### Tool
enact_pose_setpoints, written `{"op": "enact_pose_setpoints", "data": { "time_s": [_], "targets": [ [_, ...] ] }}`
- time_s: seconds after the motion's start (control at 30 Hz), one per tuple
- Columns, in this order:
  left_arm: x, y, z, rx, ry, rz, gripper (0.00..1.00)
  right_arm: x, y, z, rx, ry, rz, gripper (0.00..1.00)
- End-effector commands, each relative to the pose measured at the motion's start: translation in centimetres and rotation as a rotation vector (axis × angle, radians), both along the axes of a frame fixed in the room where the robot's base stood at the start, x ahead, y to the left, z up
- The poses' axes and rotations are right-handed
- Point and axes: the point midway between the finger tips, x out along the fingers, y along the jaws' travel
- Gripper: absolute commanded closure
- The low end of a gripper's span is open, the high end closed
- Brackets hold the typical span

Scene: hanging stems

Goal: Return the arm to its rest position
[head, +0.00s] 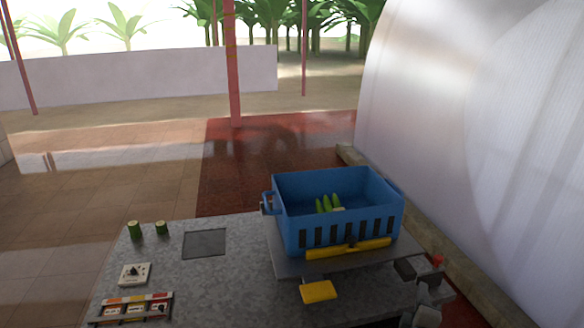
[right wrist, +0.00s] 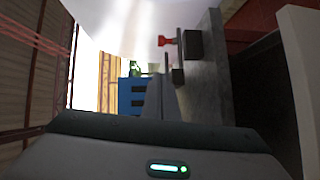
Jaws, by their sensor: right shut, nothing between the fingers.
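My right gripper (head: 427,312) shows at the bottom right of the head view, grey and partly cut off by the frame's edge. It is shut and empty, beside the right end of the grey table (head: 225,285) and apart from the crate. My left gripper is not in view. A blue crate (head: 290,238) stands upright on a grey plate on the table, with several green pieces (head: 326,204) inside.
A yellow block (head: 319,291) lies in front of the crate. A red knob (head: 437,260) and dark blocks (head: 405,269) sit at the table's right end, close to my right gripper. Two green cylinders (head: 134,230) stand at the left. A large pale curved wall (head: 470,130) rises at right.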

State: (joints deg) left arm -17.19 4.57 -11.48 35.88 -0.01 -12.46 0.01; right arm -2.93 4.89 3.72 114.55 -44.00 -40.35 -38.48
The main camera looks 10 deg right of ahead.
Motion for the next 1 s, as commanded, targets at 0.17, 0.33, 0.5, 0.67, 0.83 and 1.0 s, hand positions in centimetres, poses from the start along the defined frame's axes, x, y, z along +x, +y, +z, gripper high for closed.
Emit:
{"op": "enact_pose_setpoints", "data": {
  "time_s": [0.17,0.33,0.5,0.67,0.83,1.0],
  "targets": [
    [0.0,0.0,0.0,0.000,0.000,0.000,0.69,-2.6,0.9,-2.5,0.137,0.031,-0.016,1.00],
    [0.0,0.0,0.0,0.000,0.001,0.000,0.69,-8.1,3.3,-7.4,0.415,0.112,-0.064,1.00],
    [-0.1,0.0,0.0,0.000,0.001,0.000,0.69,-16.0,7.8,-12.5,0.746,0.254,-0.150,1.00],
    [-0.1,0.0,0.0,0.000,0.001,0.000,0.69,-22.4,11.6,-15.1,0.960,0.383,-0.230,1.00],
    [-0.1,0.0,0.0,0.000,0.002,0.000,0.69,-26.9,14.3,-16.2,1.085,0.480,-0.290,1.00],
    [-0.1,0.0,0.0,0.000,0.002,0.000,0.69,-30.5,16.3,-16.5,1.170,0.560,-0.341,1.00]
  ]
}}
